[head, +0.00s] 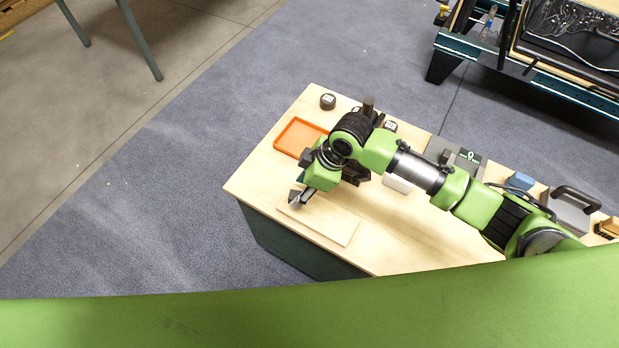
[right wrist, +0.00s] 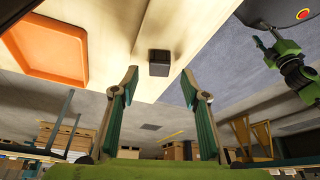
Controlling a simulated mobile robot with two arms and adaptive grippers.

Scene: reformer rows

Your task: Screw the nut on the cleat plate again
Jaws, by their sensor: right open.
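A pale wooden board, likely the cleat plate (head: 335,224), lies flat along the near edge of the wooden bench (head: 395,240). My right gripper (head: 298,200) is over the board's left end. In the right wrist view the right gripper (right wrist: 158,88) is open and empty, its fingers well apart. A small dark block (right wrist: 158,63) shows between and beyond the fingertips, apart from both; I cannot tell whether it is the nut. My left gripper (right wrist: 265,38) seems to show small at the right of that view, its jaws unclear.
An orange tray (head: 281,140) lies behind the gripper; small black round items (head: 327,101) stand at the bench's far edge. A grey case (head: 570,208) and a blue block (head: 520,181) are at the right. The bench right of the board is clear.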

